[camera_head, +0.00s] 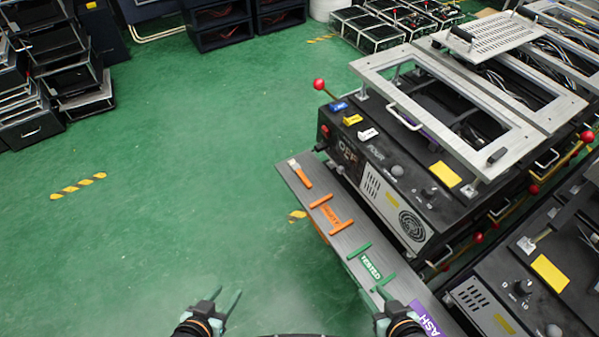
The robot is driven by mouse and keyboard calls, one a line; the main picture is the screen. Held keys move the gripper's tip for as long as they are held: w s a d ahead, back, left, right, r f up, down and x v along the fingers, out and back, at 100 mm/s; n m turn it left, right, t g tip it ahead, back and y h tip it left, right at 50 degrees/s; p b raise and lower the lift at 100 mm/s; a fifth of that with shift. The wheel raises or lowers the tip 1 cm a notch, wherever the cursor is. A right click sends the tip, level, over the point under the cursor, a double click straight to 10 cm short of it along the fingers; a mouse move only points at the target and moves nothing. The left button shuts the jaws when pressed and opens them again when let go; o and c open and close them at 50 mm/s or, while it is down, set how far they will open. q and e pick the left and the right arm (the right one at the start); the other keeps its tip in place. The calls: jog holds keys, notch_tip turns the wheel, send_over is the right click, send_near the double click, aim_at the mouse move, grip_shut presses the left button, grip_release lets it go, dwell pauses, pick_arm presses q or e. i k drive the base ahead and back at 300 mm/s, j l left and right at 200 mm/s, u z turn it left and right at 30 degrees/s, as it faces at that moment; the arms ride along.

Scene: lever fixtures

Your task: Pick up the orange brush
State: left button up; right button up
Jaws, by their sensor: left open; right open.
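The orange brush (301,174) lies at the far end of a narrow grey shelf (345,239) along the front of a black machine. Its pale bristle end points up and left, and its orange handle points down and right. My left gripper (228,293) is open and empty over the green floor, well below and left of the brush. My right gripper (372,291) is open and empty by the near part of the shelf, below and right of the brush. Neither gripper touches the brush.
The shelf bears an orange marked area (331,215), a green TESTED area (371,266) and a purple label (425,318). The black machine (392,180) has a red-knobbed lever (320,85) above the brush. The floor (190,180) left of the shelf is clear.

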aim_at(295, 167)
jog(key=z, duration=1.95)
jog(key=u, duration=1.95)
jog(key=z, duration=0.75)
jog(key=i+j+z, duration=0.15)
jog(key=j+z, duration=0.7)
jog(key=i, duration=0.05)
